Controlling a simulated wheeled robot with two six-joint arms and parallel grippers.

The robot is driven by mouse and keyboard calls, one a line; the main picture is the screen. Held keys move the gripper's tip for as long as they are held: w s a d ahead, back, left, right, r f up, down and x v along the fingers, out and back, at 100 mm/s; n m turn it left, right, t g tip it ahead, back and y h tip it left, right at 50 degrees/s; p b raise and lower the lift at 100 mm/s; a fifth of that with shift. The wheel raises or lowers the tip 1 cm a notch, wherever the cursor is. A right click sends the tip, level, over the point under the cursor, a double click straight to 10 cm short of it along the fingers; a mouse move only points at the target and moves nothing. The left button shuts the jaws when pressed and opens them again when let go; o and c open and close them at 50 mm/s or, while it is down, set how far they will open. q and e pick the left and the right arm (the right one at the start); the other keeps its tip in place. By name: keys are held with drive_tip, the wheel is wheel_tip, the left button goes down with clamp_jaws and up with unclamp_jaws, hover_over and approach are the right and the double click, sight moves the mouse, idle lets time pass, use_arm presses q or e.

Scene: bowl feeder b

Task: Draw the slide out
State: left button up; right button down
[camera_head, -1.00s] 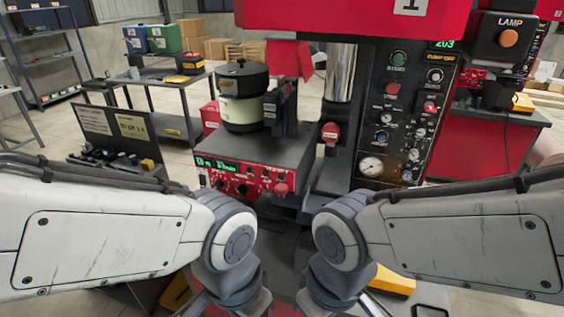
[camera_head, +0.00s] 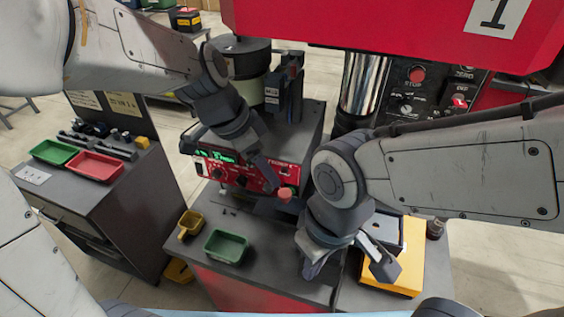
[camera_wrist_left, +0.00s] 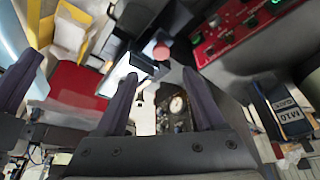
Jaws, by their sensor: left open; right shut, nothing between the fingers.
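A red knob (camera_head: 286,194) sticks out at the lower right of the red control panel (camera_head: 235,168) on the bowl feeder's front. I cannot tell for certain which part is the slide. My left gripper (camera_head: 268,174) is beside the knob, pointing down towards it. In the left wrist view its fingers (camera_wrist_left: 160,78) are open and empty, with the red knob (camera_wrist_left: 161,51) beyond their tips. My right gripper (camera_head: 318,266) is shut and empty, low over the front of the bench, left of a yellow box (camera_head: 405,262).
A green tray (camera_head: 226,246) and a small yellow bin (camera_head: 190,222) stand on the bench ledge below the panel. A side cabinet (camera_head: 120,200) with red and green trays is at left. The red press head (camera_head: 400,30) overhangs the back.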

sight(284, 193)
use_arm(q)
drive_tip(key=p+x, duration=0.1)
drive_tip(key=x, duration=0.9)
drive_tip(key=shift+w+f, duration=0.1)
clamp_jaws()
idle(1.2)
